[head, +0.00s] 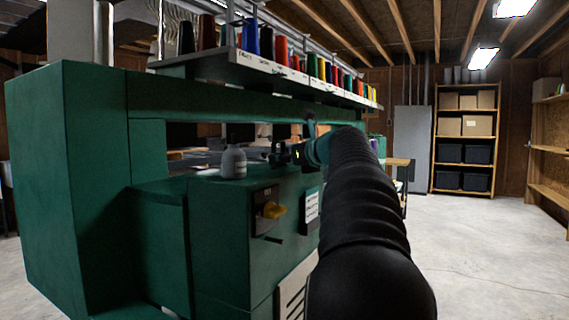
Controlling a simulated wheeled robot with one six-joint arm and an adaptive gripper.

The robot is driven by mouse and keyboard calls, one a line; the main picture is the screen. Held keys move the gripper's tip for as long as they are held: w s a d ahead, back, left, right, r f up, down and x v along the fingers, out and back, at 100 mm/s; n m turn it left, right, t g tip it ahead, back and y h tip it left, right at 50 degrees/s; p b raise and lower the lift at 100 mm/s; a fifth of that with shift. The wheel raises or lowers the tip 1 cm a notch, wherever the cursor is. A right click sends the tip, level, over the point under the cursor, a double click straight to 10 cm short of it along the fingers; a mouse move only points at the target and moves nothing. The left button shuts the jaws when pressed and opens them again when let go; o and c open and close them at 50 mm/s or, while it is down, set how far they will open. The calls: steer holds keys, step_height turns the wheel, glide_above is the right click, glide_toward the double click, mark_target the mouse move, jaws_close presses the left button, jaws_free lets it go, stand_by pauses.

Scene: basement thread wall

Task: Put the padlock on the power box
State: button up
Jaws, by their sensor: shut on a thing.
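My gripper (279,155) is small and dark at the far end of my black arm, above the top of the green machine's lower cabinet. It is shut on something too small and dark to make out. I cannot pick out a padlock for certain.
A grey bottle (233,163) stands on the green cabinet (222,245), just left of my gripper. A shelf (225,62) of coloured thread spools runs overhead. A white label (312,206) is right of the switch box. Open concrete floor (480,245) lies to the right.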

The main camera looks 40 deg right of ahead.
steer(key=o, duration=1.3)
steer(key=shift+r, duration=0.1)
steer(key=v, duration=1.2)
